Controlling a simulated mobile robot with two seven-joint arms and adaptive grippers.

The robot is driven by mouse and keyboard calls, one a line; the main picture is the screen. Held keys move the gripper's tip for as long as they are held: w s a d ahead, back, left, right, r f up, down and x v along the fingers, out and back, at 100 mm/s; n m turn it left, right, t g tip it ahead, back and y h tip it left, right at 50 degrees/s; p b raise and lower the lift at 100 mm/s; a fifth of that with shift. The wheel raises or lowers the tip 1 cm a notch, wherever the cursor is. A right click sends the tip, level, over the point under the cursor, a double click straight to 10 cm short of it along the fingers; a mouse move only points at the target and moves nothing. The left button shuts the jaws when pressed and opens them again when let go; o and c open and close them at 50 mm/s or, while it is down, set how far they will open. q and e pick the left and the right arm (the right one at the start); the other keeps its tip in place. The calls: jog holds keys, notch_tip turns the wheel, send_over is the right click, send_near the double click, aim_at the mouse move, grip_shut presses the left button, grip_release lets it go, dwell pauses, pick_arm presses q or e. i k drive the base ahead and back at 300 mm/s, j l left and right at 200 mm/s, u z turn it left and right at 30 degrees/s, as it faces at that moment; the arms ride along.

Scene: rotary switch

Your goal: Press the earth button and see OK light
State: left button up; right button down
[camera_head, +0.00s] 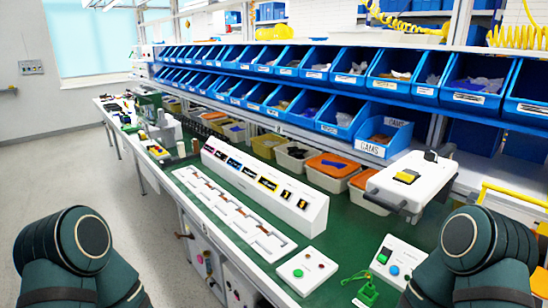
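A white control box (394,254) with a sloped face stands at the front right of the green bench. It carries small round buttons or lamps, including a green one (382,259) and a blue one (394,270). A flatter white box (309,283) left of it has a green button (298,273) and dark red ones. The lettering is too small to read, so I cannot tell which is the earth button or the OK light. My two dark arms show at the bottom left and bottom right corners. Neither gripper is in view.
A long white panel (225,172) with coloured labels and a white slotted tray (222,208) lie along the bench. A green clamp-like part (367,292) is near the front edge. A white device with a yellow switch (407,176) stands behind. Blue bins (385,122) line the back.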

aim_at(394, 271)
jog(key=z, duration=1)
jog(key=j+u, duration=0.4)
jog(key=j, duration=1.1)
